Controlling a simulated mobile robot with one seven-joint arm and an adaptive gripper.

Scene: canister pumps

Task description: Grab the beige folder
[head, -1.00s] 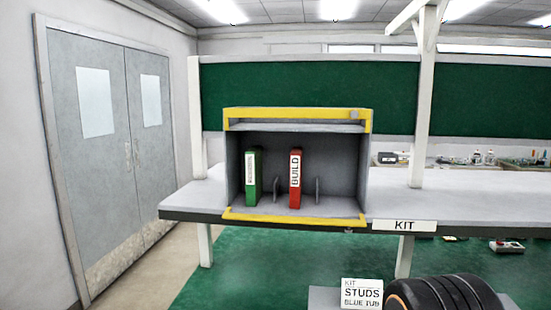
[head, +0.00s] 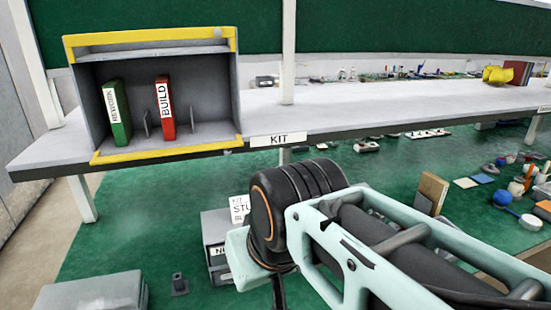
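I cannot make out a beige folder for certain. Upright brown and reddish folder-like things (head: 517,72) stand at the far right of the bench. My arm crosses the lower middle, but my gripper's fingers do not show.
Grey boxes stand on the green floor (head: 125,215) below. Several small things lie low at the right. The bench's middle is largely clear.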

